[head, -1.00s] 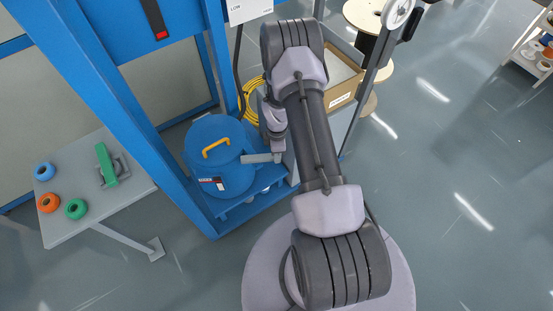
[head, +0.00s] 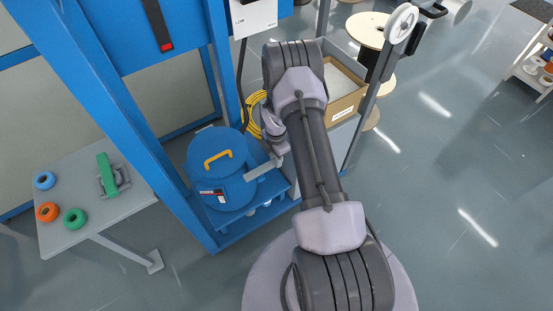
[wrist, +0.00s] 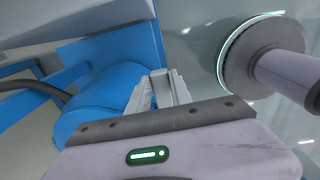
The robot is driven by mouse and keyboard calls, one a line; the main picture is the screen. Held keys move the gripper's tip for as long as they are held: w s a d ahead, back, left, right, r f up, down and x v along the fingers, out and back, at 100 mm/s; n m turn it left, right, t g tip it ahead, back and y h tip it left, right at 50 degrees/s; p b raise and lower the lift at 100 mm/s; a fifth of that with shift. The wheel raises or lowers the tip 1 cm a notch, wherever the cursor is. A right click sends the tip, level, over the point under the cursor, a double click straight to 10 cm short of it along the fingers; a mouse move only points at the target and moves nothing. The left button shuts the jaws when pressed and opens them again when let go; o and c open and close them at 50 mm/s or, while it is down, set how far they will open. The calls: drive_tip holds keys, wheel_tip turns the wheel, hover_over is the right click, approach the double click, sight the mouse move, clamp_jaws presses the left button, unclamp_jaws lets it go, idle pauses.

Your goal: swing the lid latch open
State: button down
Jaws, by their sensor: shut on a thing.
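The blue drum (head: 222,178) stands on a blue platform within the blue frame, its lid (head: 213,150) on top with a yellow handle (head: 218,160). My gripper (head: 263,170) reaches in from the right at the drum's side, low beside the lid. In the wrist view, my gripper (wrist: 160,90) is shut on a pale grey piece, which I take to be the lid latch (wrist: 160,84), next to the blue drum (wrist: 105,95). The fingers hide most of the latch, and its exact angle is hard to tell.
The blue frame post (head: 150,150) rises left of the drum. A yellow cable coil (head: 254,112) hangs behind it. A cardboard box (head: 345,92) sits on a cart at the right. A side table (head: 90,225) holds coloured rings.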

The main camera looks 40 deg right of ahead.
idle(0.3)
drive_tip(key=c, duration=1.2)
unclamp_jaws()
drive_tip(key=shift+o, duration=0.2)
wheel_tip(320, 180, up, 17)
drive_tip(key=p, duration=0.6)
drive_tip(key=shift+r, duration=0.2)
drive_tip(key=shift+r, duration=0.1)
